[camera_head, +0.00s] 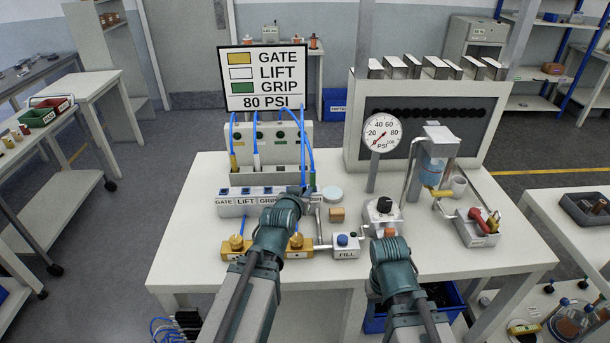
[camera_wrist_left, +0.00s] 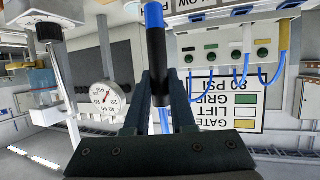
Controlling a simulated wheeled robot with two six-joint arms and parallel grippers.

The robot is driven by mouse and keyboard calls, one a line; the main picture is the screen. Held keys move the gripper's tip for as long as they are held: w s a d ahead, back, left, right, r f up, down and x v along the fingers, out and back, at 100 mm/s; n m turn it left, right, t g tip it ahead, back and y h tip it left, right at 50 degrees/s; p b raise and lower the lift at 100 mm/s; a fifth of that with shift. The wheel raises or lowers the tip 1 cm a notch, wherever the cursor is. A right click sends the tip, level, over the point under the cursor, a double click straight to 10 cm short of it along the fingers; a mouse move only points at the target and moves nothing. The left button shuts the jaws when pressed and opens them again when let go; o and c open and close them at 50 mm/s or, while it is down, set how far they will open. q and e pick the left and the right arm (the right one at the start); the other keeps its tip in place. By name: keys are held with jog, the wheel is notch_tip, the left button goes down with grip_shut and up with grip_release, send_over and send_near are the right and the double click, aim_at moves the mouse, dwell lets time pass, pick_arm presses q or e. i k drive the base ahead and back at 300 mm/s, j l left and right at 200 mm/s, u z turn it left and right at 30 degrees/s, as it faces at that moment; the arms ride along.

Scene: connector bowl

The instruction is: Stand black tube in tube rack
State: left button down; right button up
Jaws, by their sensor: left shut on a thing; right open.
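My left gripper (camera_head: 303,191) is shut on a black tube with a blue end. The black tube (camera_wrist_left: 158,68) runs upright between the fingers in the left wrist view; in the head view the gripper mostly hides it. The labelled white rack (camera_head: 250,203), marked GATE and LIFT, is just left of and below this gripper. Behind it, a yellow-ended hose (camera_head: 233,160) and a white-ended hose (camera_head: 256,160) hang into a grey trough (camera_head: 275,176). My right gripper (camera_head: 389,238) is open near the table front; its fingertips are hard to make out.
The sign (camera_head: 265,77) rises behind the hose panel (camera_head: 290,135). A pressure gauge (camera_head: 382,131) and blue-liquid bottle (camera_head: 434,165) stand at right.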

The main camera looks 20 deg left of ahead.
aim_at(304, 175)
jog(key=i+j+z, duration=0.1)
jog(key=j+z, duration=0.15)
jog(key=j, duration=0.4)
jog(key=j+z, duration=0.25)
jog(key=j, duration=0.45)
